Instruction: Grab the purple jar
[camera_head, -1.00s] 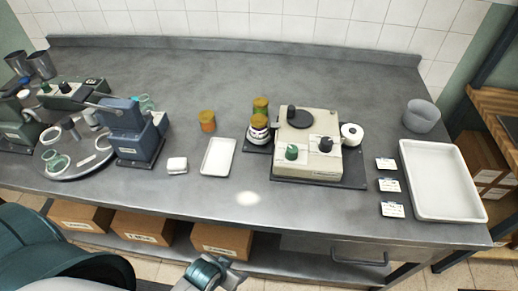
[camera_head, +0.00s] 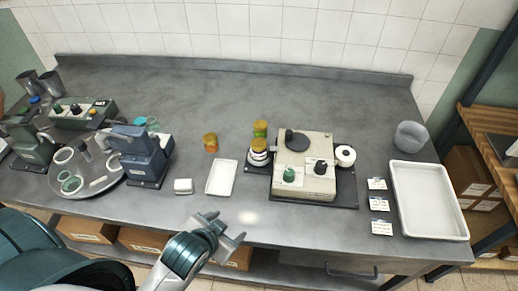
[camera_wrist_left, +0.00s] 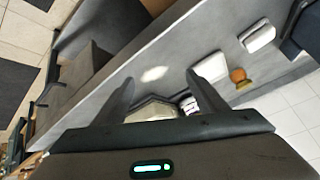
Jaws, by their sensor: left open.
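No plainly purple jar shows. A small amber jar (camera_head: 260,130) with an olive lid stands at the left side of the beige machine (camera_head: 318,150), directly behind a round white-and-dark piece (camera_head: 258,152). In the left wrist view a whitish piece with a purple tint (camera_wrist_left: 189,105) shows beside my right-hand finger. Another amber jar (camera_head: 211,143) stands alone behind the white tray; it also shows in the left wrist view (camera_wrist_left: 239,76). My left gripper (camera_head: 224,229) is open and empty over the bench's front edge, short of the jars. My right gripper is out of view.
A small white tray (camera_head: 221,178) and a white block (camera_head: 183,186) lie on the steel bench. A large white tray (camera_head: 428,232), several labels and a grey bowl (camera_head: 411,136) are at the right. Blue-grey equipment (camera_head: 140,155) stands left. The bench's back middle is clear.

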